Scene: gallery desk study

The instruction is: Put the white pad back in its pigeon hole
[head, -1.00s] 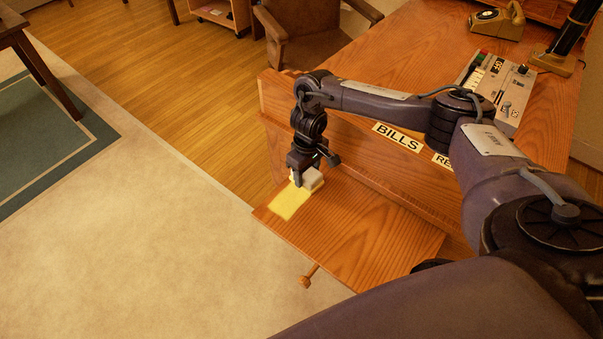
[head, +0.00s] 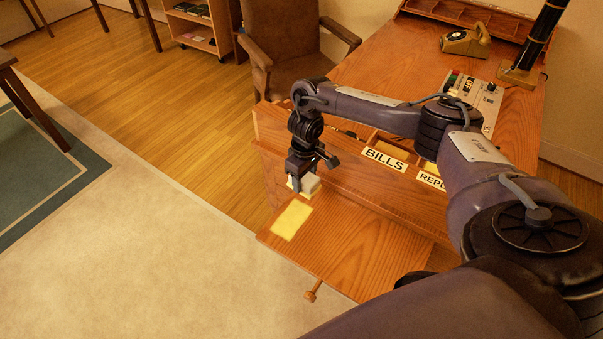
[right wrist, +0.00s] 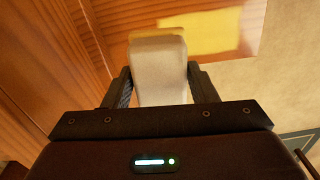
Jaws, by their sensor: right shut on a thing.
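My right gripper (head: 302,185) is shut on the white pad (head: 313,184), a small pale block. In the right wrist view the pad (right wrist: 158,78) sits between the two fingers, with a yellowish far edge. It is held above the wooden pull-out board (head: 345,245), near a flat yellow square (head: 291,220) lying there. Pigeon holes show partly behind the desk's raised front panel, by the labels "BILLS" (head: 384,159) and "REPL…" (head: 431,180); their insides are mostly hidden. My left gripper is not in view.
The raised wooden panel (head: 340,185) stands between the board and the desk top (head: 400,60). A control box (head: 478,100), a telephone (head: 467,41) and a black column (head: 540,40) stand on the desk. A chair (head: 285,50) is behind. Open floor lies left.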

